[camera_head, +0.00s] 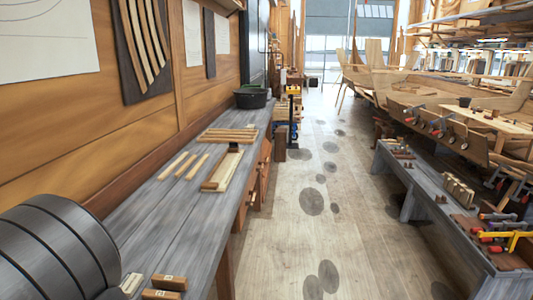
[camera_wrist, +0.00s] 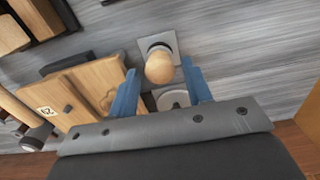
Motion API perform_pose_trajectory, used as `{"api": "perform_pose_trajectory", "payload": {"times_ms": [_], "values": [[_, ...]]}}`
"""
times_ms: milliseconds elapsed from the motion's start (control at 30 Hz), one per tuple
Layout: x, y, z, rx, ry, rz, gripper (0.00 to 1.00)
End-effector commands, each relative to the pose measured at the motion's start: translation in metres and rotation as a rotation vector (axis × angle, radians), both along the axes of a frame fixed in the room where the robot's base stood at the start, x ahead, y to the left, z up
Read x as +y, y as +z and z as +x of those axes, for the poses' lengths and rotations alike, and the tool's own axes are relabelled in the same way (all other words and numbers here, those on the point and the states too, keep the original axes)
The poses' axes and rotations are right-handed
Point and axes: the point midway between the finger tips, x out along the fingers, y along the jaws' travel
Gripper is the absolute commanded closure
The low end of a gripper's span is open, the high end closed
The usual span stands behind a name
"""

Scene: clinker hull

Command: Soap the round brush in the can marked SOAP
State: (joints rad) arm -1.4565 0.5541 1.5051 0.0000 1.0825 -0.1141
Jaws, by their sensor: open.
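In the wrist view my gripper (camera_wrist: 160,69) is open, with a blue finger on each side of a round pale wooden knob (camera_wrist: 160,67). The knob rises from a dark collar on a square grey plate (camera_wrist: 158,42) on the grey bench. It may be the brush's handle, but no bristles show. I cannot tell if the fingers touch it. A pale round thing (camera_wrist: 173,99) shows partly behind the knob, between the fingers; I cannot tell if it is a can. No SOAP marking is readable in either view. My gripper is out of the head view.
Left of the fingers lie a wooden block (camera_wrist: 92,85) and a tool with a round metal end (camera_wrist: 37,136). In the head view, the bench (camera_head: 150,215) holds wooden strips (camera_head: 190,166), a wooden tray (camera_head: 223,170) and a black tub (camera_head: 251,98). Bare bench lies right of the knob.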

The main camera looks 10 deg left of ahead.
Motion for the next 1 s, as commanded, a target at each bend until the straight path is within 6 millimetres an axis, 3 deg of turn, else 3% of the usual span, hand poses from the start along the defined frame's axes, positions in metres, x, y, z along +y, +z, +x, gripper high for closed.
{"api": "perform_pose_trajectory", "payload": {"times_ms": [167,367,567,1000], "values": [[0.000,0.000,0.000,0.000,0.000,0.000,0.55],[0.000,0.000,0.000,0.000,0.000,0.000,0.90],[0.000,0.004,0.000,0.000,0.000,0.002,0.90],[0.000,0.039,0.000,0.000,0.000,0.002,0.90]]}}
